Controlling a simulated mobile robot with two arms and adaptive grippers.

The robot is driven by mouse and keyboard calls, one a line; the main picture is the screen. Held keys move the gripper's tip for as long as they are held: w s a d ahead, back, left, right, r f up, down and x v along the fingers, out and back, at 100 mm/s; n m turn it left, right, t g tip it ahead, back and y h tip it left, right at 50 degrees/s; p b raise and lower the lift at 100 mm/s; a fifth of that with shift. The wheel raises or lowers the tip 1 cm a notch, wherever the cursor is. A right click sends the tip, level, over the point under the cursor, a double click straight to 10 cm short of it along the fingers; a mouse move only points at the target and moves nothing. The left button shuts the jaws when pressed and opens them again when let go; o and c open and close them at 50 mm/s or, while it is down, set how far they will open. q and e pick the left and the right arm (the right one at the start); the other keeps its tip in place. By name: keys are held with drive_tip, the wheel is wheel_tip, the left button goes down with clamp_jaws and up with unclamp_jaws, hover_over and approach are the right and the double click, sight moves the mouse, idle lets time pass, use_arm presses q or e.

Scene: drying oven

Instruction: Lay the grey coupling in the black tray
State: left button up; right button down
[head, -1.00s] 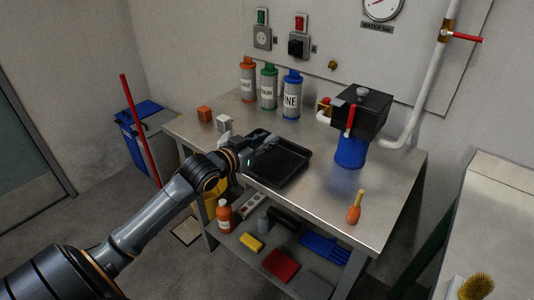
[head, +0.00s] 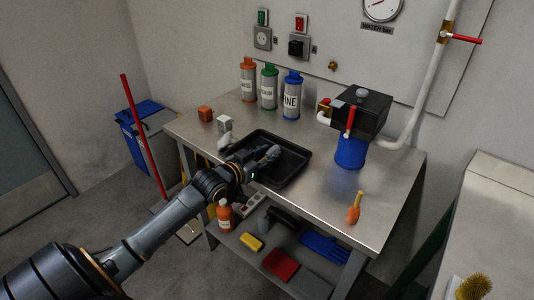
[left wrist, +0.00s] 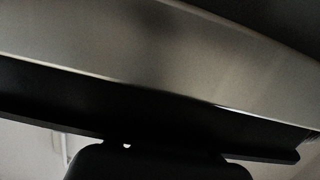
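The black tray (head: 292,166) lies on the metal bench, its left part hidden behind my arm. A small pale grey piece (head: 225,141), which looks like the grey coupling, is on the bench just left of the tray; its shape is hard to make out. My left gripper (head: 270,153) is over the tray, its fingers pointing right. I cannot make out a gap between the fingers or anything held. The left wrist view shows only a dark gripper part (left wrist: 160,162) and blurred dark and grey bands close up. My right gripper is out of view.
An orange cube (head: 205,113) and a grey cube (head: 225,123) sit at the back left. Three bottles (head: 269,88) stand along the wall. The bench's front right is mostly clear.

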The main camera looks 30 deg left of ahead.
use_arm(q)
drive_tip(key=shift+o, duration=0.9)
